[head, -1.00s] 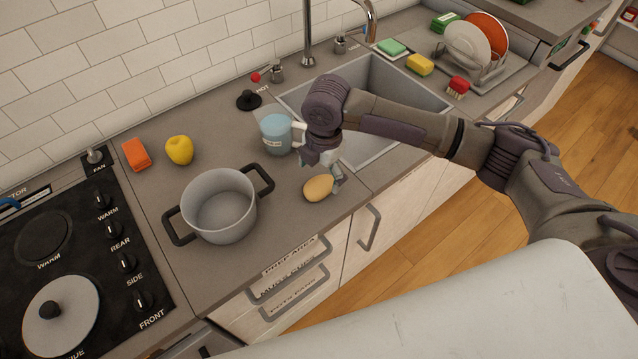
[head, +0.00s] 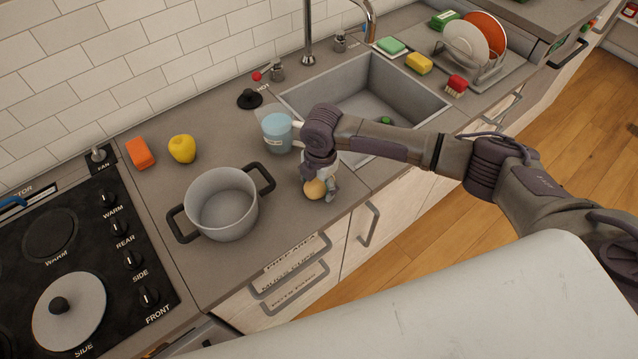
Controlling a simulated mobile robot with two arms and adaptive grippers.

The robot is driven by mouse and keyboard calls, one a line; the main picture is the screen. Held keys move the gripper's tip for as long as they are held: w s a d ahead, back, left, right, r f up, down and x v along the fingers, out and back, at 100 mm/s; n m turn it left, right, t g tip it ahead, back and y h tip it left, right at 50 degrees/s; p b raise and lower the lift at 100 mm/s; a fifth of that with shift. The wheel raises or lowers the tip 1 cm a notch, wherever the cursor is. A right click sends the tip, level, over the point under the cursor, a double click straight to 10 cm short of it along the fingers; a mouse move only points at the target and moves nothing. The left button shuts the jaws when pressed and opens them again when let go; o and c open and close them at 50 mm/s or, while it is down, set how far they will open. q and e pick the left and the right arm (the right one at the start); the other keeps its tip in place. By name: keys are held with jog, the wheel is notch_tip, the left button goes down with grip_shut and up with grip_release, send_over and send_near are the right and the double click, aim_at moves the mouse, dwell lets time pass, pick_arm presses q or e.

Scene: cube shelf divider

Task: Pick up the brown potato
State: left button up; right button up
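The brown potato (head: 313,189) lies on the grey counter, between the pot and the front edge by the sink. My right gripper (head: 322,190) points down right over it, with fingers at the potato's left and right sides. The fingers and wrist hide part of the potato. Whether the fingers press on it or stand open around it cannot be told. The potato seems to be at counter height. My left gripper is not in view.
A grey pot (head: 222,205) stands left of the potato. A blue mug (head: 277,133) stands close behind my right wrist. The sink (head: 424,98) lies to the right with a small green thing (head: 386,120) inside. A yellow apple-like fruit (head: 182,149) and an orange block (head: 140,153) lie farther left.

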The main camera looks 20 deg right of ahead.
jog(key=c, duration=0.8)
jog(key=shift+w+r, duration=0.1)
jog(key=shift+r, duration=0.1)
jog(key=shift+r, duration=0.25)
jog(key=r, duration=0.1)
jog(key=r+b, duration=0.2)
jog(key=shift+s+d+r, duration=0.3)
jog(key=shift+s+d, duration=0.1)
jog(key=s+d+r, duration=0.2)
jog(key=s+d+r+b, duration=0.1)
jog(key=s+d+r, duration=0.1)
jog(key=s, duration=0.1)
jog(key=s+d+r+b, duration=0.1)
jog(key=s+d+r, duration=0.1)
jog(key=s+d, duration=0.1)
jog(key=shift+d+r, duration=0.1)
jog(key=shift+r, duration=0.2)
jog(key=shift+w, duration=0.1)
